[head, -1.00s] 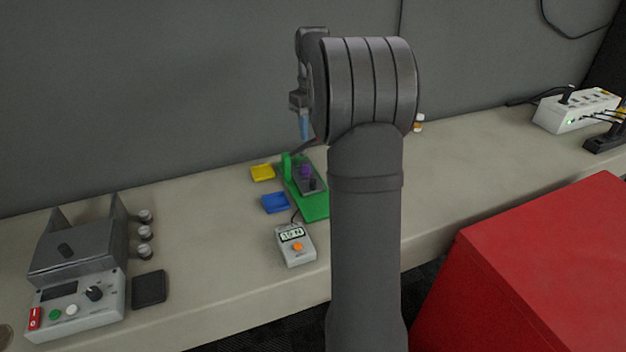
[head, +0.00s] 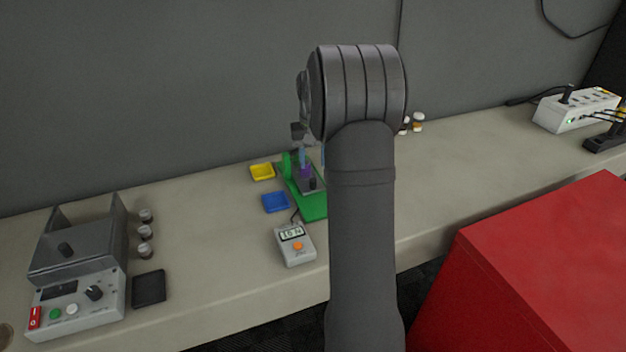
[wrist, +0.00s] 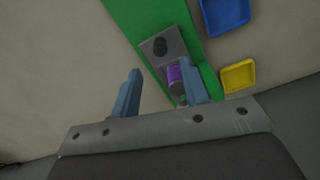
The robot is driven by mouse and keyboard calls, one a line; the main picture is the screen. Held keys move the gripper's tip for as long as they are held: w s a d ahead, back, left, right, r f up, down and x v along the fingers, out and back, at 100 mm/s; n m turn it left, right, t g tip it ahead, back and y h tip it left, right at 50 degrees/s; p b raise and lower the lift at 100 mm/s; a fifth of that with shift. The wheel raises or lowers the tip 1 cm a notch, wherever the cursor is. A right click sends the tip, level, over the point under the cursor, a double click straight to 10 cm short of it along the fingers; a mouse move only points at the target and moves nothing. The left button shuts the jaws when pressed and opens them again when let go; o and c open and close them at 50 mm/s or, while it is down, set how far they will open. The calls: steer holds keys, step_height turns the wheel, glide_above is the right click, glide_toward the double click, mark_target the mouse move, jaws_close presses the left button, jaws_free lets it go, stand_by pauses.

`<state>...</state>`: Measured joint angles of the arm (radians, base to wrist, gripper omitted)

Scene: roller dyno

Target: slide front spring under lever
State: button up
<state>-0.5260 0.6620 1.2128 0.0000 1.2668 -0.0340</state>
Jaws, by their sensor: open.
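A green fixture (head: 315,209) stands on the bench, with a grey plate (wrist: 165,50) on it. A purple part (head: 306,171), perhaps the spring, sits on the plate; it also shows in the wrist view (wrist: 174,76), beside the right finger and partly hidden by it. A dark round knob (wrist: 160,46) is on the plate beyond it. I cannot pick out the lever clearly. My gripper (wrist: 160,88) is open with blue fingers apart and nothing held. In the head view my gripper (head: 312,157) is above the fixture, partly hidden by my arm.
A yellow tray (head: 262,172) and a blue tray (head: 275,203) lie left of the fixture. A small meter (head: 294,245) stands in front, wired towards it. A control box (head: 80,300) is at the left. Small bottles (head: 418,122) stand behind my arm. The bench right of my arm is mostly clear.

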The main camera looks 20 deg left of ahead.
step_height(320, 180, down, 8)
steer(key=shift+r, duration=0.15)
jaws_close()
